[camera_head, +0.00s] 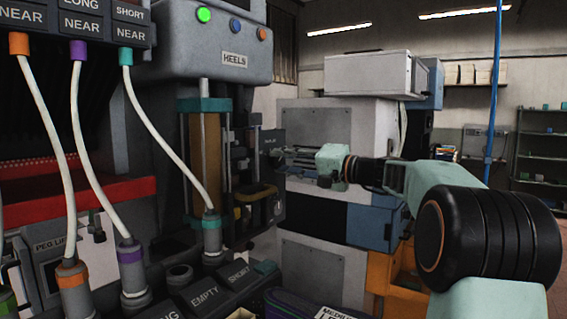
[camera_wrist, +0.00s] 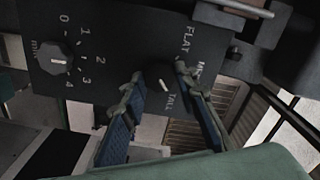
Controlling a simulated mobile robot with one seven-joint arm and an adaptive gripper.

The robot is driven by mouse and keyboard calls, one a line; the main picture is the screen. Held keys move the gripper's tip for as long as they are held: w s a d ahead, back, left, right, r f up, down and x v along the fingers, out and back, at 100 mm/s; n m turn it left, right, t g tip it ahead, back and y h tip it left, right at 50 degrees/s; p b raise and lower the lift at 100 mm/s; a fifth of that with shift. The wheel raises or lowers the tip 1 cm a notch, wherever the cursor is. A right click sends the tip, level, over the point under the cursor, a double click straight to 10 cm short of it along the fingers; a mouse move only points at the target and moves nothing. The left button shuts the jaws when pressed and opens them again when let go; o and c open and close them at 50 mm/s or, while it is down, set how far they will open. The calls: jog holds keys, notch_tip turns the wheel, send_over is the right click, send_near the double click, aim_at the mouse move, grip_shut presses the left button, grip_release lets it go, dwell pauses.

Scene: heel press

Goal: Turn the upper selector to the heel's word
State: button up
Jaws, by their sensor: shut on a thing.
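The dark selector panel (camera_head: 271,143) is on the side of the press. In the wrist view its face (camera_wrist: 110,35) carries two round knobs. One selector knob (camera_wrist: 157,76) has the words FLAT, TALL and a partly hidden third word around it. Its white pointer mark appears to slant toward TALL. The other knob (camera_wrist: 54,58) has a scale from 0 to 4 marked mm, with its pointer near 4. My gripper (camera_wrist: 160,84) has its fingers on both sides of the word selector and is shut on it. In the head view my gripper (camera_head: 290,151) reaches the panel, its fingertips small.
The press head (camera_head: 215,35) has a HEELS plate (camera_head: 235,59) and a lit green lamp (camera_head: 203,14). White hoses (camera_head: 160,140) hang at the left. LONG, EMPTY and SHORT labels (camera_head: 204,297) mark a block below. A grey cabinet (camera_head: 325,130) stands behind my arm.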

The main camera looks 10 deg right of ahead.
jog(key=o, duration=1.2)
jog(key=shift+c, duration=0.2)
jog(key=shift+d, duration=0.1)
jog(key=v, duration=1.2)
